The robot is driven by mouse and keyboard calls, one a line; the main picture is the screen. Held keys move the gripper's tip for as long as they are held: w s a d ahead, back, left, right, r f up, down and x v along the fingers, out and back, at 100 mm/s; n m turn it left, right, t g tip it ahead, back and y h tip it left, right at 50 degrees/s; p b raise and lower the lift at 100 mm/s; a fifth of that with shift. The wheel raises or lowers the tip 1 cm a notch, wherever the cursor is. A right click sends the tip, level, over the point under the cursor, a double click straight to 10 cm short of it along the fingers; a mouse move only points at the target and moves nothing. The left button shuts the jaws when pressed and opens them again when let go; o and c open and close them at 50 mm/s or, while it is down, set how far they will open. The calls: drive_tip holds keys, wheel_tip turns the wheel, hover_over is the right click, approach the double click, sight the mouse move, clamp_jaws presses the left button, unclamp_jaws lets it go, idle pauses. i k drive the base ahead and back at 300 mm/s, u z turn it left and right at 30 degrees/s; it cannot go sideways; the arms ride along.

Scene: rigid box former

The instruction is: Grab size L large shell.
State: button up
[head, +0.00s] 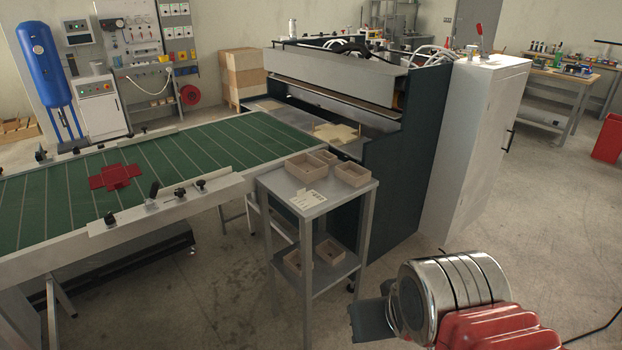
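Several open tan box shells stand on a grey two-shelf cart. The lower shelf holds two more, a left one (298,266) and a right one (331,253). No size mark is readable on any shell. My arm is at the lower right, apart from the cart. What seems to be my gripper (371,321) is a dark part at its left end; its fingers cannot be made out.
A cream label sheet (307,198) lies on the cart (331,203). A green conveyor table (60,215) with a red cross-shaped blank (116,177) is at the left. The large machine (395,165) and white cabinet (475,155) stand behind.

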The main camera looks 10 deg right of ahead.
sight(308, 168)
drive_tip(key=k, duration=0.3)
drive_tip(key=u, duration=0.25)
drive_tip(key=i, duration=0.45)
drive_tip(key=u, duration=0.7)
drive_tip(key=i, duration=0.6)
drive_tip(key=u, duration=0.4)
drive_tip(key=i, duration=1.85)
drive_tip(key=z, duration=0.15)
